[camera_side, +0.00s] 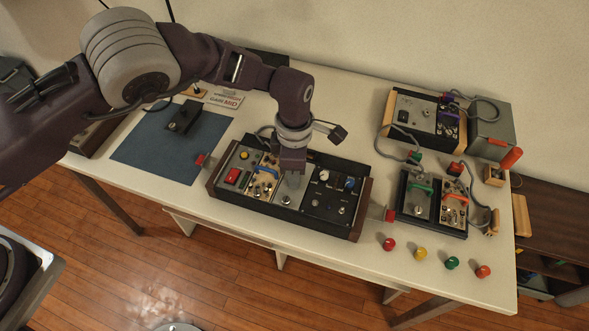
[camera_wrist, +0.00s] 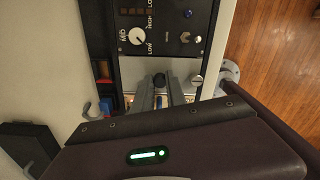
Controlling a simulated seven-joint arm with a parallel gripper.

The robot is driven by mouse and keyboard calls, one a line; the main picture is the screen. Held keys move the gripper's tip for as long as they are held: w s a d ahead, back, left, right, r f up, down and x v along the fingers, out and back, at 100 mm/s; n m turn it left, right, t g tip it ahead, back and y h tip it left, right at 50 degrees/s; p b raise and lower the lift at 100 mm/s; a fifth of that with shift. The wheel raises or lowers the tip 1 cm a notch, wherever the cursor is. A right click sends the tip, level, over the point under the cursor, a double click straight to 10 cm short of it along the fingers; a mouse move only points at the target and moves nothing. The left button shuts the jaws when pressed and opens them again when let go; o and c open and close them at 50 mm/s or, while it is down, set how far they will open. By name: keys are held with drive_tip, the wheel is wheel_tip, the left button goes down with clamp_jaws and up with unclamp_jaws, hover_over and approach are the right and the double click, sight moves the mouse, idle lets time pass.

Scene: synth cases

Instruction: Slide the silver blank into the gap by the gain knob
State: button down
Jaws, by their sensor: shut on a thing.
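My gripper (camera_side: 291,168) points down over the middle of the long rack case (camera_side: 366,196) and is shut on the silver blank (camera_side: 288,190). The blank shows as a light grey plate between a beige module (camera_side: 265,175) and a black panel (camera_side: 322,203).
A card reading GAIN MID (camera_side: 224,100) stands behind a blue mat (camera_side: 160,150) at left. A smaller case (camera_side: 402,208) with cables stands at right. Several coloured knobs lie along the front right, including a red one (camera_side: 388,244). Bare table (camera_side: 300,230) runs along the front.

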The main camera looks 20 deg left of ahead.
drive_tip(key=shift+f, duration=0.1)
drive_tip(key=c, duration=1.3)
unclamp_jaws()
wheel_tip(320, 180, up, 7)
drive_tip(key=shift+r, duration=0.1)
drive_tip(key=s+a+r+m+t+h, duration=0.1)
drive_tip(key=s+a+r+m, duration=0.25)
drive_tip(key=a+r, duration=0.65)
drive_tip(key=s+a+r+m+t+h, duration=0.1)
drive_tip(key=s+a+r+m, duration=0.35)
drive_tip(key=r, duration=0.95)
drive_tip(key=s+a+m+t, duration=0.1)
drive_tip(key=s+a+m, duration=0.3)
drive_tip(key=s, duration=0.2)
drive_tip(key=s+a+r+m+t+y, duration=0.1)
drive_tip(key=s+a+m, duration=0.3)
drive_tip(key=s, duration=0.2)
drive_tip(key=s+a+m+t+y, duration=0.1)
drive_tip(key=s+a+m, duration=0.3)
drive_tip(key=s, duration=0.3)
drive_tip(key=shift+a+r+m+t, duration=0.3)
drive_tip(key=shift+r+m, duration=0.1)
drive_tip(key=shift+m, duration=0.1)
